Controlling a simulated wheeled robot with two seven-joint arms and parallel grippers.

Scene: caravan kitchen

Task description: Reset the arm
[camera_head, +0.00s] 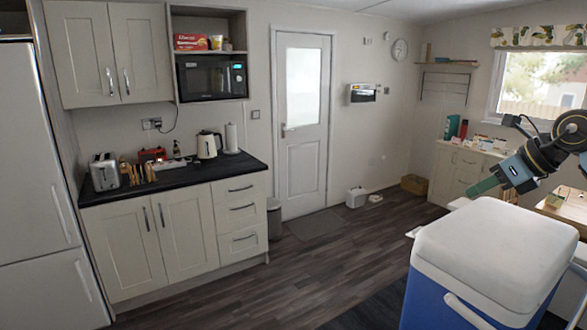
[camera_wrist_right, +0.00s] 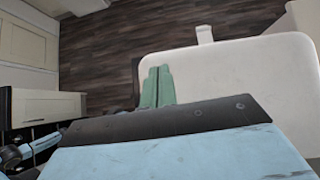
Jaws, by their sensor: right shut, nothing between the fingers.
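My right arm comes in from the right edge of the head view. Its gripper (camera_head: 482,187) has green fingers that are shut and empty, held just above the far side of a cool box. In the right wrist view the two green fingers (camera_wrist_right: 157,87) lie side by side with nothing between them. The cool box (camera_head: 490,260) is blue with a white lid, and its lid (camera_wrist_right: 240,75) also shows in the wrist view, beside and beyond the fingers. I cannot tell whether the fingers touch the lid. My left gripper is in neither view.
A dark counter (camera_head: 180,178) with a toaster (camera_head: 104,171) and a kettle (camera_head: 208,145) stands at the left. A white door (camera_head: 302,120) is at the back. The wooden floor (camera_head: 300,265) between counter and cool box is clear. A low cabinet (camera_head: 458,170) stands behind my right gripper.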

